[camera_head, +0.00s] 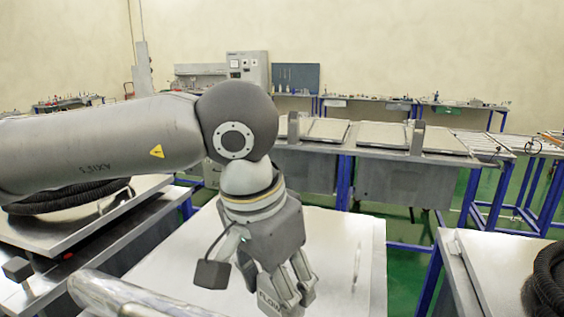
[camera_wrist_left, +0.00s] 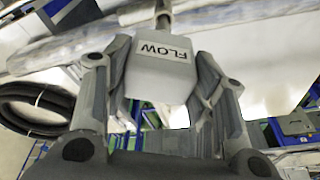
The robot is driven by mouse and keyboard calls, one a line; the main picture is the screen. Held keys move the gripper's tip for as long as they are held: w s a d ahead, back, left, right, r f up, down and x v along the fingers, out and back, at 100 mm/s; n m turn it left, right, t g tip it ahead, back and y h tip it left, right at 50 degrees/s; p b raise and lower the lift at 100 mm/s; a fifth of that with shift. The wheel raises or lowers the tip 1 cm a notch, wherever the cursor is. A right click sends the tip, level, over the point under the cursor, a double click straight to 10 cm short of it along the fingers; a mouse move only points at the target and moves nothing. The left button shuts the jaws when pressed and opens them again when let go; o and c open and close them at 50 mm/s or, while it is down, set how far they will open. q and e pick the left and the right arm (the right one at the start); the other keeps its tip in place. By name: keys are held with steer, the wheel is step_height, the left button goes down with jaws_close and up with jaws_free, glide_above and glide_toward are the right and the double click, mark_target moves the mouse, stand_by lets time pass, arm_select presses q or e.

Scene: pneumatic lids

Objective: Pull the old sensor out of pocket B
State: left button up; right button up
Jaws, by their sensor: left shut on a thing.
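My left gripper (camera_head: 289,291) comes in from the left in the head view and hangs over the pale metal table top. It is shut on a grey sensor with a white label reading FLOW (camera_head: 268,302). The left wrist view shows the sensor (camera_wrist_left: 160,75) between both fingers of the left gripper (camera_wrist_left: 165,85), with a thin metal stem at its far end. The sensor's lower end is cut off by the bottom edge in the head view. I cannot make out pocket B or whether the sensor still touches anything. My right gripper is not in view.
A black corrugated hose (camera_head: 550,285) lies at the right edge, another (camera_head: 70,195) at the left. A rounded metal bar (camera_head: 140,300) is at the front left. Lidded metal bins (camera_head: 395,180) stand behind.

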arm_select(q)
steer(key=shift+c, duration=0.7)
steer(key=shift+r, duration=0.15)
steer(key=shift+r, duration=0.1)
steer(key=shift+w+d+p+v, duration=0.1)
steer(key=shift+w+p+v, duration=0.05)
steer(key=shift+p+v, duration=0.55)
steer(key=shift+w+d+p+v, duration=0.1)
steer(key=shift+d+p+v, duration=0.05)
steer(key=shift+p+v, duration=0.55)
steer(key=shift+w+d+p+v, duration=0.15)
steer(key=shift+p+v, duration=0.35)
steer(key=shift+v, duration=0.4)
steer(key=shift+r, duration=0.2)
steer(key=shift+w+d+p+v, duration=0.1)
steer(key=shift+w+p+v, duration=0.05)
steer(key=shift+p+v, duration=0.6)
steer(key=shift+w+d+p+v, duration=0.15)
steer(key=shift+p+v, duration=0.35)
steer(key=shift+v, duration=0.35)
steer(key=shift+w+d+p+v, duration=0.1)
steer(key=shift+p+v, duration=0.55)
steer(key=shift+v, duration=0.15)
steer(key=shift+r, duration=0.1)
